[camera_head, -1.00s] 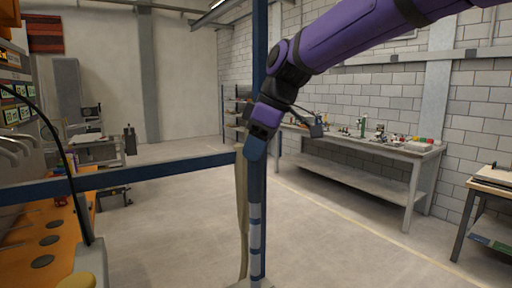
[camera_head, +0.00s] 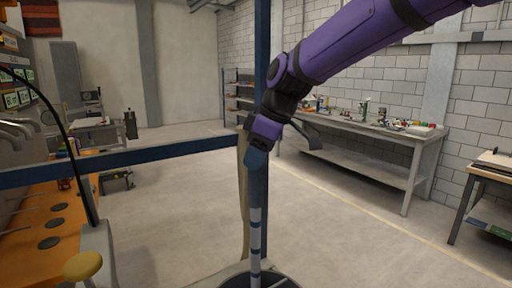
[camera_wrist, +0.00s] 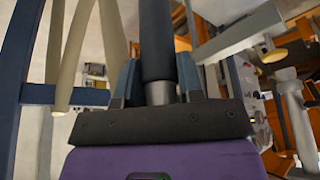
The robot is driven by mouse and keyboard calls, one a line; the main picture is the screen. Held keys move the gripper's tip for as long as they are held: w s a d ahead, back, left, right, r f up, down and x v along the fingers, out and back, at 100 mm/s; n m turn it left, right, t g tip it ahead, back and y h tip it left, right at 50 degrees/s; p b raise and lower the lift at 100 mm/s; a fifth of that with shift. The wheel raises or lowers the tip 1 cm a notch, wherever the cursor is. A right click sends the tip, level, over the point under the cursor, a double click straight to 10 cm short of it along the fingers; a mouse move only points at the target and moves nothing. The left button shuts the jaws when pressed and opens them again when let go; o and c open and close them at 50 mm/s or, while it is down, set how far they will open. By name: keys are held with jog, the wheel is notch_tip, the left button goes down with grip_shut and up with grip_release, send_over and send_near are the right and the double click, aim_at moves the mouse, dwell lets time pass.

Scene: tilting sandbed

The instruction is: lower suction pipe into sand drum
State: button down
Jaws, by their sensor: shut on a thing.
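My gripper (camera_head: 257,157) is shut on the dark suction pipe (camera_head: 256,198), which hangs nearly upright below it and carries pale bands. In the wrist view the two blue fingers of my gripper (camera_wrist: 157,82) press on either side of the pipe (camera_wrist: 156,40). A round dark opening with a pale rim, seemingly the sand drum (camera_head: 286,281), is partly in view at the bottom edge. The pipe's lower part overlaps this opening. The bottom edge cuts it off, so I cannot tell whether the tip is inside or above.
A beige hose (camera_head: 243,200) hangs close beside the pipe. A blue frame has a post (camera_head: 262,40) behind my gripper and a crossbar (camera_head: 120,160) to the left. An orange bench (camera_head: 45,235) stands left, a workbench (camera_head: 370,133) right. Open floor lies between.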

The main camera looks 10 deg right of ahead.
aim_at(257, 280)
jog(key=shift+f, duration=17.8)
jog(key=c, duration=0.7)
grip_release()
jog(key=shift+v, duration=5.4)
